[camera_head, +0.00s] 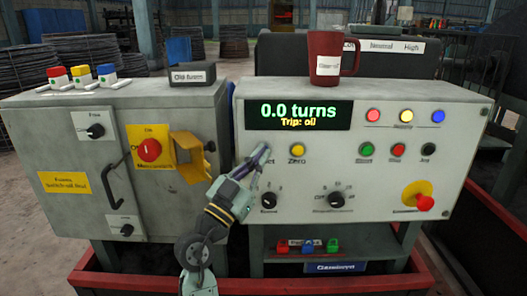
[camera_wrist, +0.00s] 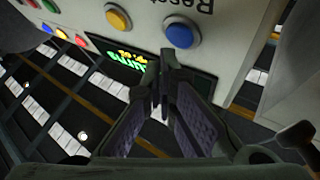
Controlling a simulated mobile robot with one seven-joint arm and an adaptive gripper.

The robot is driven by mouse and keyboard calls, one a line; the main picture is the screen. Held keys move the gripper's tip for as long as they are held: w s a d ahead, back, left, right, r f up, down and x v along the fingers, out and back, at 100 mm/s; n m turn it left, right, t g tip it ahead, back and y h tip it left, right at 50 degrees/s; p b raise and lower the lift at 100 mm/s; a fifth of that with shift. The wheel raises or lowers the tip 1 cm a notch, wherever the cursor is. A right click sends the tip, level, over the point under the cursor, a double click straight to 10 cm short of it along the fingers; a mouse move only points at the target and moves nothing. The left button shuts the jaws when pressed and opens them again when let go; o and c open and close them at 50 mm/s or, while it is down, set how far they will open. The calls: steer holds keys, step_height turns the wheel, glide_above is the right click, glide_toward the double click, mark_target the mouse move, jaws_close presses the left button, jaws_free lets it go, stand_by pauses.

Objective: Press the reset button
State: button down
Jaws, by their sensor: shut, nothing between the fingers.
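The blue reset button (camera_wrist: 180,33) shows whole in the wrist view, beside its upside-down "Reset" label. In the head view my gripper (camera_head: 262,153) covers it, and only the end of its label shows. My gripper is shut and empty, with its fingertips at the front of the grey control panel (camera_head: 420,140). In the wrist view my gripper (camera_wrist: 164,68) has its tips just below the blue button in the picture. I cannot tell whether they touch the panel. The display (camera_head: 298,115) reads "0.0 turns" and "Trip: oil".
The yellow Zero button (camera_head: 297,150) sits just right of my gripper. Two black knobs are below it. A red mushroom button (camera_head: 424,203) is at the panel's lower right. A yellow guard (camera_head: 190,157) juts from the left cabinet (camera_head: 70,150). A red mug (camera_head: 330,54) stands on top.

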steer(key=shift+w+f, duration=0.1)
steer(key=shift+w, duration=0.05)
steer(key=shift+w+b, duration=0.3)
steer(key=shift+b, duration=0.25)
steer(key=shift+w+b, duration=0.35)
steer(key=shift+w, duration=0.05)
stand_by(0.4)
steer(key=shift+s, duration=0.1)
steer(key=shift+s+b, duration=0.35)
steer(key=shift+s, duration=0.4)
steer(key=shift+s, duration=0.1)
